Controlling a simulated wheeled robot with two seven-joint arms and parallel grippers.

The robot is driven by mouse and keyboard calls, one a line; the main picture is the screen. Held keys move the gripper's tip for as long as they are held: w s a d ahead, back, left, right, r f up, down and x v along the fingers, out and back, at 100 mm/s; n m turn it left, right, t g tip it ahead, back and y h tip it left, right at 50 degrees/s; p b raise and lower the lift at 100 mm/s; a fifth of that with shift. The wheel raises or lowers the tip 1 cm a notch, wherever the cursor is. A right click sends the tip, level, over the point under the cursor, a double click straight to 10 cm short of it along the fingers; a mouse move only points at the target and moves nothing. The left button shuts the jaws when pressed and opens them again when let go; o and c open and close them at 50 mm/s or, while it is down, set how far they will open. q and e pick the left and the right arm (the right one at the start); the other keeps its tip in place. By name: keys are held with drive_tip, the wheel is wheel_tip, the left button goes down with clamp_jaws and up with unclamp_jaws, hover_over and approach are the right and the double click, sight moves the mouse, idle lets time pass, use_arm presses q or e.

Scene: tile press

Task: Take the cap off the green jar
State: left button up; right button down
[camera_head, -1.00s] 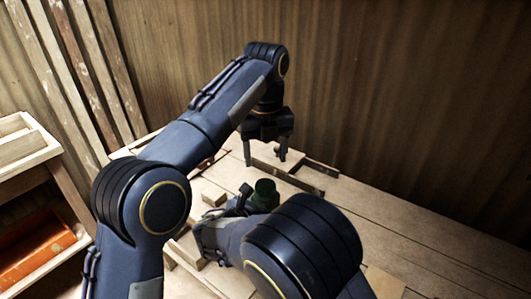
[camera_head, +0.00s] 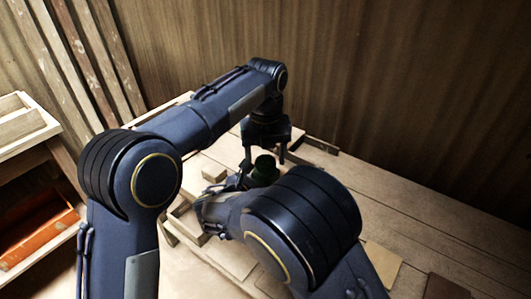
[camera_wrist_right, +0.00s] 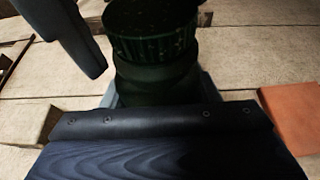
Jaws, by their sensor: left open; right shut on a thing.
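The dark green jar (camera_wrist_right: 155,82) stands on the wooden table, and its ribbed cap (camera_wrist_right: 150,32) sits on top. In the head view the cap (camera_head: 265,162) shows above the jar, partly behind my right arm. My right gripper (camera_wrist_right: 157,92) is shut on the jar's body, low down; its jaws are mostly hidden in the head view. My left gripper (camera_head: 265,158) points down over the jar, open, with its fingers on either side of the cap. One left finger (camera_wrist_right: 80,40) shows beside the cap in the right wrist view, apart from it.
A wooden rack (camera_head: 35,140) stands at far left.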

use_arm(q)
drive_tip(key=c, duration=1)
drive_tip(key=n, duration=0.5)
drive_tip(key=shift+n, duration=0.3)
drive_tip(key=n, duration=1.5)
drive_tip(key=shift+r, duration=0.1)
drive_tip(key=n, duration=0.4)
drive_tip(key=shift+n, duration=0.4)
drive_tip(key=n, duration=0.2)
drive_tip(key=shift+n, duration=0.4)
drive_tip(key=n, duration=0.4)
drive_tip(key=shift+n, duration=0.4)
drive_tip(key=n, duration=0.2)
drive_tip(key=shift+n, duration=0.3)
drive_tip(key=n, duration=0.7)
drive_tip(key=shift+n, duration=0.4)
drive_tip(key=n, duration=0.4)
drive_tip(key=shift+n, duration=0.4)
drive_tip(key=n, duration=0.6)
drive_tip(key=shift+r, duration=0.1)
